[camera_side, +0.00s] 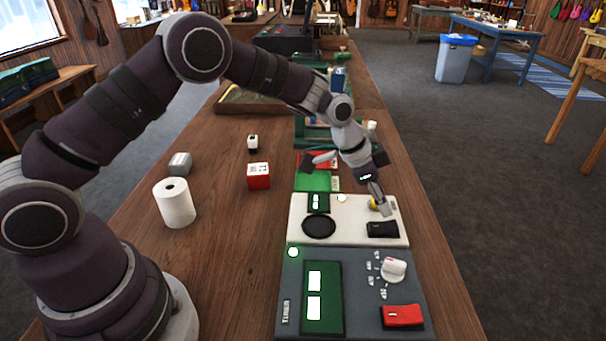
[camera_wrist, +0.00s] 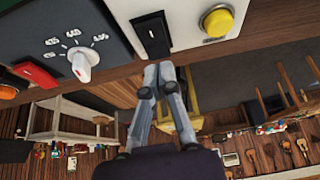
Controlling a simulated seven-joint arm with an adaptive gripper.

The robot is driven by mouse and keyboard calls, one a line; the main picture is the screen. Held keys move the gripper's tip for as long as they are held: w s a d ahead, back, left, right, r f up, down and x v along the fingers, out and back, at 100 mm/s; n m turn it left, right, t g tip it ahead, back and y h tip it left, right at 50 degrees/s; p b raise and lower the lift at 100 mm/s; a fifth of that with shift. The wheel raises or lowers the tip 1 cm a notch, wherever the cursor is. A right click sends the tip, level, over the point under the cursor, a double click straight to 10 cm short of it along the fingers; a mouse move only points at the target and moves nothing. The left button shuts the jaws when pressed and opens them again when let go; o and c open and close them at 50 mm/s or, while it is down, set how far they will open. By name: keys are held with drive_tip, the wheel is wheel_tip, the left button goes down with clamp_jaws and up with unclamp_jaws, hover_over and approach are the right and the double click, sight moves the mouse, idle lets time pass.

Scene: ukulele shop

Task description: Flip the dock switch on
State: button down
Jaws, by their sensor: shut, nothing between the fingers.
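A white panel (camera_side: 355,231) lies on the bench with a black rocker switch (camera_side: 382,229), a round black pad (camera_side: 318,227) and a yellow button (camera_side: 376,203). I cannot read a label naming the dock switch. The black switch (camera_wrist: 151,35) and yellow button (camera_wrist: 217,21) also show in the wrist view. My gripper (camera_side: 386,211) is shut and empty, pointing down beside the yellow button, just beyond the black switch. In the wrist view its fingertips (camera_wrist: 159,73) appear close to the end of the black switch; I cannot tell whether they touch.
A dark grey panel (camera_side: 265,325) nearer the camera holds a red rocker switch (camera_side: 402,316), a white knob (camera_side: 393,269) and a green display block (camera_side: 323,325). A paper roll (camera_side: 175,204) and a red-and-white box (camera_side: 258,176) stand left. The bench between is clear.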

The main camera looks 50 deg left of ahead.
wheel_tip(320, 180, up, 3)
drive_tip(key=shift+f, duration=0.2)
drive_tip(key=s+a+r, duration=0.5)
drive_tip(key=r, duration=0.1)
drive_tip(key=shift+r, duration=0.25)
drive_tip(key=s+a+r+n+y, duration=0.2)
drive_tip(key=s+n, duration=0.2)
drive_tip(key=s, duration=0.4)
drive_tip(key=s+a+r+n+t+y, duration=0.1)
drive_tip(key=s+a+r+n+y, duration=0.1)
drive_tip(key=s+n, duration=0.3)
drive_tip(key=s+a+r, duration=0.1)
drive_tip(key=s, duration=0.3)
drive_tip(key=shift+s+a, duration=0.2)
drive_tip(key=c, duration=1.8)
unclamp_jaws()
drive_tip(key=shift+r, duration=0.15)
